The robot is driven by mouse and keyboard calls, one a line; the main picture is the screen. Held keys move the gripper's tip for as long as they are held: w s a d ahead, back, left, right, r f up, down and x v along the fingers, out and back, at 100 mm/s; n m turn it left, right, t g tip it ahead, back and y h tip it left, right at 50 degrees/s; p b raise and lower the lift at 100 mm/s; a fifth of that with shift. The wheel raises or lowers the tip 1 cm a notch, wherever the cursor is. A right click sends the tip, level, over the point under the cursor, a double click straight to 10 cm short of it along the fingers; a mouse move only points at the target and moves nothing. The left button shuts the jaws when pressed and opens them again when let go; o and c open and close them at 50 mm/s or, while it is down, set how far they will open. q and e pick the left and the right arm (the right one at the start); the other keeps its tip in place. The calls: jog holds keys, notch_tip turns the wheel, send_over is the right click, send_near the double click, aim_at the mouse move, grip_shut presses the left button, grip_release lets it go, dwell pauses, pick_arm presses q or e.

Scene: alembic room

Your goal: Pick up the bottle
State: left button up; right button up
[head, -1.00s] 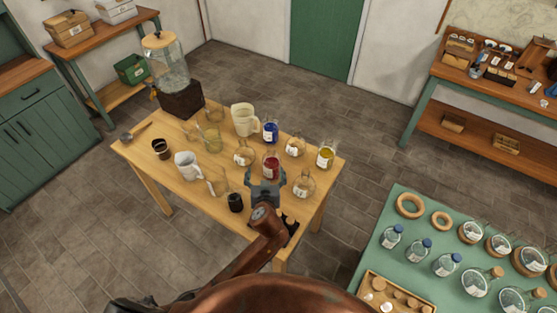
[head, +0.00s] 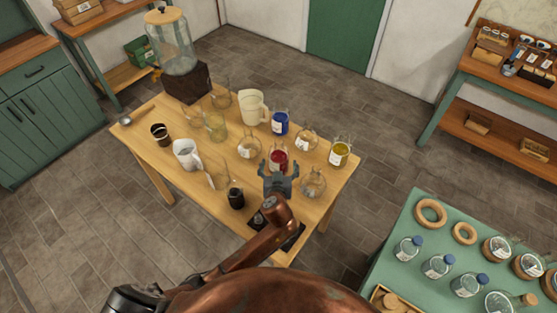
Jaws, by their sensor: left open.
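Several glass bottles and flasks stand on the wooden table (head: 190,183), so I cannot tell which one the task names. A bottle with red contents and a pale label (head: 278,156) stands upright near the table's middle right. My left gripper (head: 279,166) is open, with its two fingers spread on either side of the red bottle's lower part in the picture. Contact is not clear. A blue bottle (head: 280,123) stands behind it, and a yellow one (head: 340,153) to the right. A clear round flask (head: 313,182) stands close to the gripper's right. My right gripper is out of view.
A white jug (head: 186,154), a cream pitcher (head: 252,107), a dark jar (head: 236,198) and clear glassware crowd the table. A large glass dispenser (head: 170,45) stands at the back left. A green table (head: 415,222) with blue-capped bottles (head: 437,266) is at right.

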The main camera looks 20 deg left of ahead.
pick_arm(q)
jog(key=x, duration=0.5)
jog(key=shift+f, duration=0.25)
jog(key=shift+s, duration=0.1)
jog(key=shift+c, duration=0.4)
jog(key=c, duration=1.9)
jog(key=shift+r, duration=0.15)
jog(key=shift+c, duration=0.2)
